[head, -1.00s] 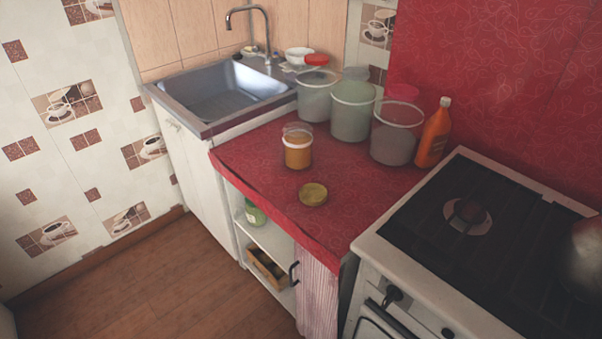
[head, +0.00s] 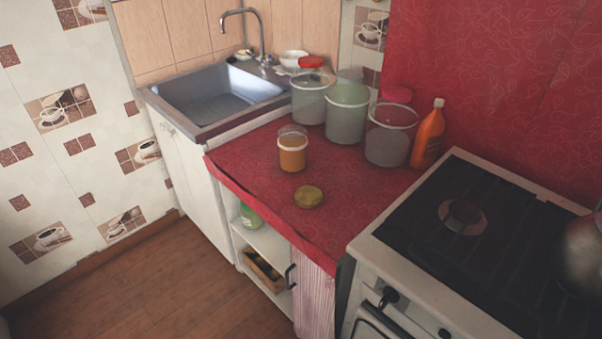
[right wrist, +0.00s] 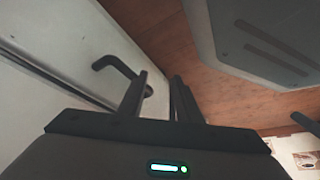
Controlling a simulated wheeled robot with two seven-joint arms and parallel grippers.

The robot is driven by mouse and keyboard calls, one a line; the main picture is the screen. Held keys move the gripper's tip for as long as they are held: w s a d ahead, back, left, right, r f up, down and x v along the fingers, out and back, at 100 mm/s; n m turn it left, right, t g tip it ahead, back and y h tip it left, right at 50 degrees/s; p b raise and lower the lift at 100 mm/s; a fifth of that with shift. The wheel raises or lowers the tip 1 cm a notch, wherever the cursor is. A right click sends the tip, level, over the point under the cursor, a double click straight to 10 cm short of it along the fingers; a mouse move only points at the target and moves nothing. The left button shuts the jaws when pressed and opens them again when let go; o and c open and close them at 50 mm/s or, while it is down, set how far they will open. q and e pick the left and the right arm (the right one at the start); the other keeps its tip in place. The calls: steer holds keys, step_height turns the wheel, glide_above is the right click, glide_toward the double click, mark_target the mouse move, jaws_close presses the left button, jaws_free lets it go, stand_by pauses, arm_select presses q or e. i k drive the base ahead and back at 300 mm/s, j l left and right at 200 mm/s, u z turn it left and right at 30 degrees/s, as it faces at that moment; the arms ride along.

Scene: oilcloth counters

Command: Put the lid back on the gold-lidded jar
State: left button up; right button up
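In the head view, the open jar (head: 292,153) with orange-brown contents stands upright on the red oilcloth counter (head: 262,182). Its gold lid (head: 309,196) lies flat on the counter in front of the jar, apart from it and near the counter's front edge. In the right wrist view, my right gripper (right wrist: 158,85) has its two dark fingers apart with nothing seen between them. It is away from the jar and lid, near a white front with a dark handle. My left gripper shows in neither view.
Large clear containers (head: 346,113) and an orange bottle (head: 428,134) stand behind the jar. A stove (head: 470,240) with a kettle (head: 583,258) is at the right. A sink (head: 215,98) is at the left. The counter around the lid is clear.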

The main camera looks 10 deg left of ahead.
mark_target(292, 141)
steer(key=z, duration=0.4)
steer(key=j+z, duration=0.15)
steer(key=z, duration=0.25)
steer(key=j+z, duration=0.1)
steer(key=z, duration=0.3)
steer(key=j+z, duration=0.25)
steer(key=j, duration=0.2)
steer(key=k+j+z, duration=0.1)
steer(key=j+z, duration=0.2)
steer(key=k+j+z, duration=0.25)
steer(key=j, duration=0.25)
steer(key=j+z, duration=0.3)
steer(key=j, duration=0.15)
steer(key=k+j, duration=0.2)
steer(key=j, duration=0.2)
steer(key=k+j, duration=0.2)
steer(key=j, duration=0.15)
steer(key=k+j, duration=0.2)
steer(key=j, duration=0.2)
steer(key=k+j+z, duration=0.1)
steer(key=j, duration=0.25)
steer(key=k, duration=0.1)
